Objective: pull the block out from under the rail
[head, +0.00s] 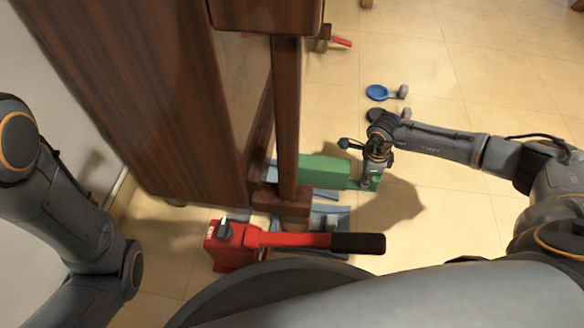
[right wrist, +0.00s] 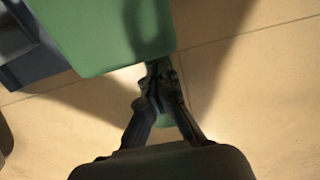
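The green block (head: 322,171) lies on the floor with its left end under the dark wooden piano's low rail (head: 262,140) and its right part in the open. A narrow green tab sticks out of its right end. My right gripper (head: 371,178) is at this tab, pointing down. In the right wrist view the fingers (right wrist: 158,78) are closed together on the tab, with green showing between them, and the wide block (right wrist: 105,30) is just beyond. My left arm shows at the left, but its gripper is out of view.
A red jack (head: 235,243) with a black-ended handle (head: 357,243) stands in front of the piano leg. Blue-grey parts (head: 327,217) lie around the leg's foot. A blue round piece (head: 377,92) lies farther back. The tiled floor to the right is mostly clear.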

